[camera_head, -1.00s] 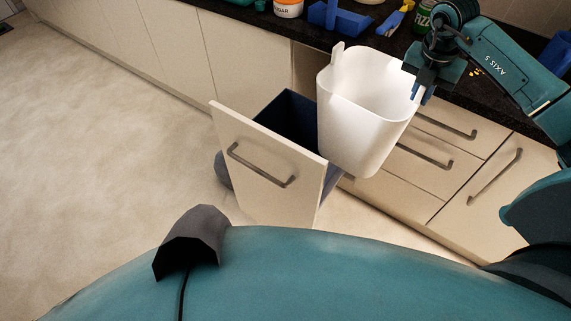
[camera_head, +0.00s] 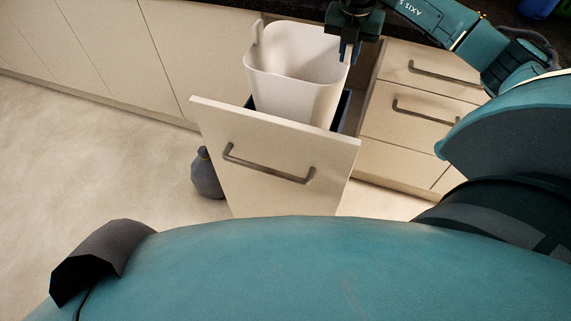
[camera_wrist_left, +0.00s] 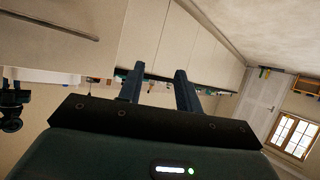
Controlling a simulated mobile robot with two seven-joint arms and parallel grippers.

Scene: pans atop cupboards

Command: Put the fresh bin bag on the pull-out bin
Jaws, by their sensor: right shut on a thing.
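A white bin bucket (camera_head: 297,85) is upright in the head view, within the opening of the pulled-out bin drawer (camera_head: 275,150). Its lower part is hidden behind the drawer front. My right gripper (camera_head: 350,50) is shut on the bucket's right rim. A dark blue-black inner bin (camera_head: 342,110) shows in a small strip to the right of the bucket. I cannot tell whether the bucket rests on anything. My left gripper (camera_wrist_left: 158,72) is open and empty in the left wrist view.
A dark grey, knotted-looking bag (camera_head: 206,175) stands on the floor left of the drawer. Closed drawers with handles (camera_head: 425,110) are to the right. The dark worktop (camera_head: 400,20) is above. The floor at left (camera_head: 80,150) is clear.

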